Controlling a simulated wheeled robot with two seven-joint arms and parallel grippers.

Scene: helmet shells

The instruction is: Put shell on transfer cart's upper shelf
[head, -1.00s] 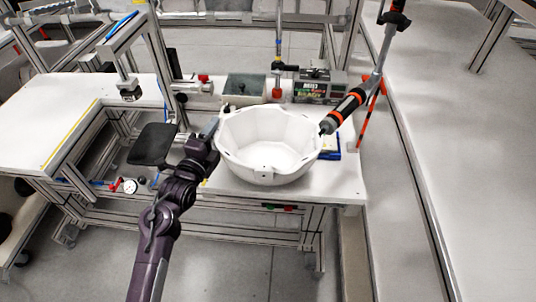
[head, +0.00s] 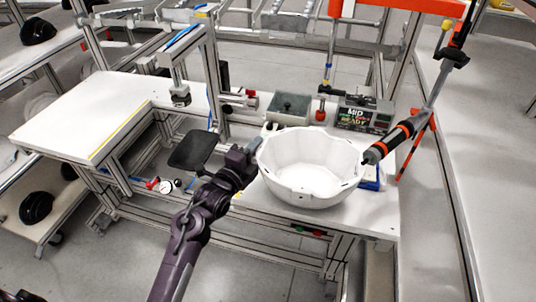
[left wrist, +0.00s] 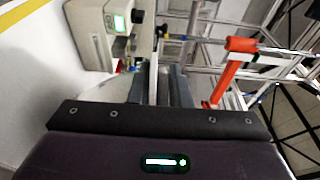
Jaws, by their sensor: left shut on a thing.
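The white shell (head: 308,180), a faceted open bowl, is at the front right part of the white workbench (head: 345,218), open side up. I cannot tell whether it rests on the bench or is slightly above it. My left gripper (head: 250,153) is shut on the left rim of the shell. In the left wrist view the gripper's fingers (left wrist: 165,88) show, with a thin pale edge by them. My right gripper is not in view. A wheeled rack (head: 62,212) at the left edge holds black helmet-like things; I cannot tell whether it is the transfer cart.
An orange-banded black tool (head: 395,138) hangs just right of the shell. A grey box (head: 288,108) and a display unit (head: 362,115) stand behind it. A black pad (head: 195,150) lies left of my gripper. A white bench section (head: 75,130) at left is mostly bare.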

